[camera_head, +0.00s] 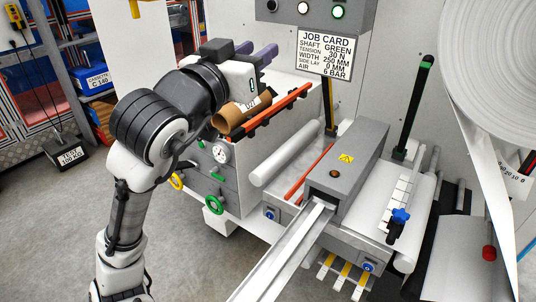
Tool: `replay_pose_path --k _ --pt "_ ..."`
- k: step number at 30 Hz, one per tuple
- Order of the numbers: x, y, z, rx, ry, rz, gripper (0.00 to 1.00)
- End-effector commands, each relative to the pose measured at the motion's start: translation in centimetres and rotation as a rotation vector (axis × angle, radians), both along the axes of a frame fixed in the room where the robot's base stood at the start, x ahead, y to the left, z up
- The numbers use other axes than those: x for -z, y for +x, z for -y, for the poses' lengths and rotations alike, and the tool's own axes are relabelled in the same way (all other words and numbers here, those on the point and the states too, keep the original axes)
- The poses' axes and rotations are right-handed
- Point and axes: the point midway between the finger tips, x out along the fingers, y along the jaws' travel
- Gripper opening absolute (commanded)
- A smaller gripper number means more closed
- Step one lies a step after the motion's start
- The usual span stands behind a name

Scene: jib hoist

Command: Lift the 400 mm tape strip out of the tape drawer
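My gripper (257,51), with two purple fingers, is in the upper middle, above and behind a brown cardboard core (240,116). The fingers are apart and nothing shows between them. Several narrow white and yellow strips (347,271) lie side by side low at the front of the machine, partly behind a long metal rail (285,254). They may be the tape strips in the tape drawer, but no length mark is readable. My gripper is far from them, up and to the left.
A grey box with a yellow warning label (345,158) stands over the rail. Orange bars (277,108), a white roller (286,153) and upright dark-handled levers (414,107) surround it. A large white roll (495,60) hangs right.

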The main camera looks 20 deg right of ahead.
Motion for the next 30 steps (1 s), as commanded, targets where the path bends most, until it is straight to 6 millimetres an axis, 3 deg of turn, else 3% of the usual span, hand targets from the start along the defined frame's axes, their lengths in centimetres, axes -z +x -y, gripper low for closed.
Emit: replay_pose_path --k 1,3,6,9,12,15,18,23,30 --pt "3.4 -0.2 2.9 0.053 0.112 -0.111 0.33" --pt "8.4 -1.0 5.9 0.112 0.279 -0.274 0.33" --pt "15.9 -2.8 7.9 0.157 0.542 -0.508 0.33" --pt "22.5 -5.1 7.4 0.16 0.81 -0.721 0.33" --pt "27.0 -7.0 5.3 0.135 1.046 -0.891 0.33" --pt "29.3 -8.4 3.2 0.103 1.214 -1.003 0.33" --pt "30.4 -9.1 2.0 0.083 1.302 -1.06 0.33" --pt "31.9 -9.3 1.5 0.079 1.329 -1.079 0.33" --pt "36.2 -9.4 1.6 0.081 1.327 -1.078 0.33"
